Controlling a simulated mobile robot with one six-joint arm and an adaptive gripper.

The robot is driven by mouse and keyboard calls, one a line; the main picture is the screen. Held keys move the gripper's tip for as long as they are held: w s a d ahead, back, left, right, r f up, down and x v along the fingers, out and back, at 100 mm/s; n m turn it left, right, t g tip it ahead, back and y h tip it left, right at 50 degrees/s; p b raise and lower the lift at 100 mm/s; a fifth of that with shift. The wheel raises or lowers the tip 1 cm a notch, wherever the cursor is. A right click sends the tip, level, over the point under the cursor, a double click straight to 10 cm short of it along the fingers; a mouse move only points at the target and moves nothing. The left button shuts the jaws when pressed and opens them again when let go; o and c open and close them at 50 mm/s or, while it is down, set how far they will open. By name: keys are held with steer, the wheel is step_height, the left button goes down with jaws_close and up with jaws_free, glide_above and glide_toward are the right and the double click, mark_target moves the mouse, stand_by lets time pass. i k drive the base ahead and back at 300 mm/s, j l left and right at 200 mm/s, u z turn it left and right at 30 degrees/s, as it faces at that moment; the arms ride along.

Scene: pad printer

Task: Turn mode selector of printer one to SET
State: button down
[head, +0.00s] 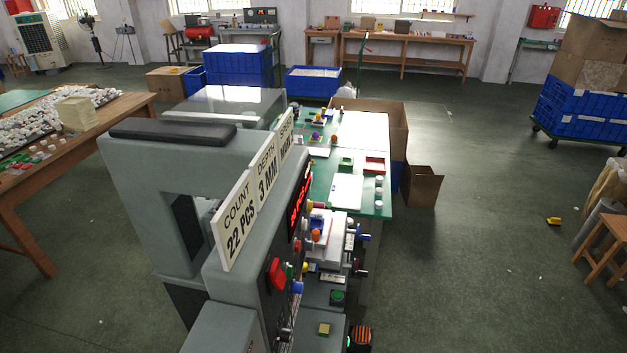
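A grey pad printer (165,165) stands in the near middle of the head view, seen from its side and from above. Which number it bears does not show. Its front panel faces right and is seen almost edge-on. On it are a red LED display (299,203), a red switch-like part (276,272), a blue knob (298,287) and a small silver part (285,322). I cannot tell which of these is the mode selector, or its setting. My gripper is not in view.
A sign reading COUNT 22 PCS (236,222) stands on the printer's top edge. A green-topped table (320,190) with trays and small parts lies beyond. A wooden table (125,108) stands left. Cardboard boxes (422,185) stand right of the green table. Floor at right is mostly open.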

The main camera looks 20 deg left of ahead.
mark_target(308, 245)
steer(key=u, duration=0.45)
steer(key=l+u, duration=0.25)
steer(key=u, duration=0.15)
steer(key=k+l+u, duration=0.1)
steer(key=u, duration=0.25)
steer(key=k+l+u, duration=0.1)
steer(key=l+u, duration=0.15)
steer(key=u, duration=0.15)
steer(key=k+l+u, duration=0.1)
steer(key=u, duration=0.25)
steer(key=k+l, duration=0.7)
steer(key=l, duration=0.15)
